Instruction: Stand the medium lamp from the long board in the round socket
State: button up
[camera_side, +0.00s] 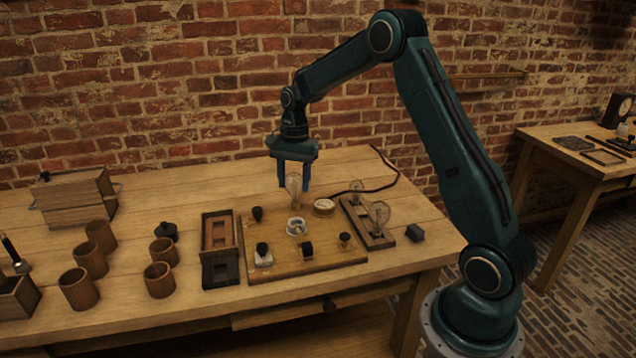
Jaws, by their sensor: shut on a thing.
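My gripper (293,185) points down over the square wooden board and is shut on a clear glass lamp (294,193). The lamp hangs roughly upright between the blue fingers, its lower end just above the white round socket (296,227). A small gap seems to show between them; the exact alignment cannot be told from this one view. The long board (370,228) lies to the right with two other glass lamps standing on it: a smaller one (356,187) at the back and a bigger one (380,213) in front.
A dark wooden frame (219,247) and several wooden cups (90,258) stand left. A small black block (414,233) lies right. The table's back is mostly clear.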

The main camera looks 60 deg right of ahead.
aim_at(295, 202)
jog(key=shift+f, duration=2.55)
jog(key=shift+f, duration=0.6)
jog(key=o, duration=0.8)
jog(key=shift+r, duration=0.15)
jog(key=shift+w+d+r, duration=0.1)
jog(key=shift+d+r, duration=0.1)
jog(key=shift+r, duration=1.55)
jog(key=shift+s+d+r, duration=0.1)
jog(key=shift+d+r, duration=0.15)
jog(key=shift+r, duration=1.45)
jog(key=shift+w+d+r, duration=0.1)
jog(key=shift+d+r, duration=0.1)
jog(key=shift+r, duration=1.7)
